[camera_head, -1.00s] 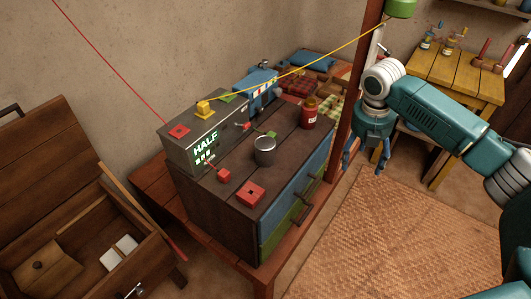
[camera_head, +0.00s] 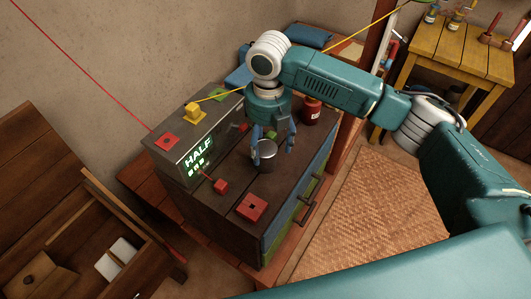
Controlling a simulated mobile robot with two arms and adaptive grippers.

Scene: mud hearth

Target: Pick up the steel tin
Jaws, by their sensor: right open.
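The steel tin (camera_head: 265,156) is a small grey open-topped cylinder. It stands upright on the dark wooden top of a cabinet (camera_head: 222,212) in the middle of the view. My right gripper (camera_head: 273,148) is directly over and around the tin, pointing down. Its blue fingers are apart, one at the tin's left and one at its right. Whether the fingers touch the tin cannot be told. The gripper and wrist hide part of the cabinet top behind the tin. My left gripper is not in view.
A red jar (camera_head: 311,112) stands just right of my gripper. A grey box with a lit HALF display (camera_head: 198,152) is at the left. A red block (camera_head: 220,187) and a red square piece (camera_head: 251,207) lie in front. A yellow cord runs behind my arm.

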